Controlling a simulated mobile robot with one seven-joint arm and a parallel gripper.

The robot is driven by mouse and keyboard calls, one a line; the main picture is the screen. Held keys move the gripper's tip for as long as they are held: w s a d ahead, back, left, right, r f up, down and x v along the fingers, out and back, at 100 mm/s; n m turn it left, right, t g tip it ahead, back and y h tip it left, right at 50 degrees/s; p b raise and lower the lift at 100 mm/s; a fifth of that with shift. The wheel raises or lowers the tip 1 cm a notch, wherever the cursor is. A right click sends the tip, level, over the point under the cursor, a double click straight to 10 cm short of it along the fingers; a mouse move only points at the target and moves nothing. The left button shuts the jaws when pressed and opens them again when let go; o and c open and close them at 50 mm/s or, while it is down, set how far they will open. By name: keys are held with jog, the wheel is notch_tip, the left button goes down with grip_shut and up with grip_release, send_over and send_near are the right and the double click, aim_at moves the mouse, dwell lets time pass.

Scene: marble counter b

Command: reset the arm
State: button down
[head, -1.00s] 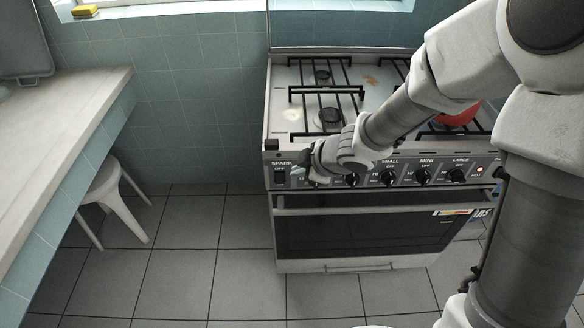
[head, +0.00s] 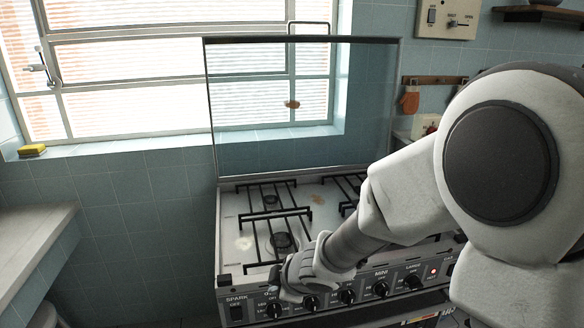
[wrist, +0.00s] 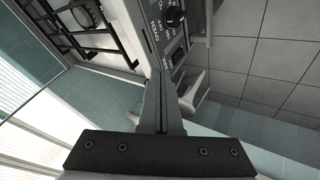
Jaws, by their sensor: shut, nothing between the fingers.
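My gripper (head: 283,287) is in front of the left part of the stove's control panel (head: 253,302), close to the black knobs. Its fingers are small and partly hidden by the wrist in the head view. In the wrist view my gripper (wrist: 161,80) is shut, with the two grey fingers together and nothing between them. The control panel and a black knob (wrist: 174,17) lie just beyond the fingertips there. I cannot tell whether the fingers touch the panel. My arm reaches in from the right of the head view.
The stove top (head: 236,205) has black grates and a raised glass lid (head: 240,140). A counter (head: 30,235) stands at the left, and a yellow sponge (head: 32,150) lies on the window sill. A white stool (wrist: 196,92) shows in the wrist view. Floor lies open beside the stove.

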jog(key=s+d+r+m+t+h+p, duration=0.3)
jog(key=d+r+m+h, duration=0.45)
jog(key=d+r, duration=0.8)
jog(key=s+d+r+m+g+y+p, duration=0.1)
jog(key=s+r+m+g, duration=0.1)
jog(key=s+m, duration=0.3)
jog(key=s+d+r+m+g+y+p, duration=0.1)
jog(key=s+r+m, duration=0.3)
jog(key=s, duration=0.8)
jog(key=shift+s+d+r+m+g+y+p, duration=0.15)
jog(key=shift+d+r+m+g+y+p, duration=0.3)
jog(key=shift+r+p, duration=0.2)
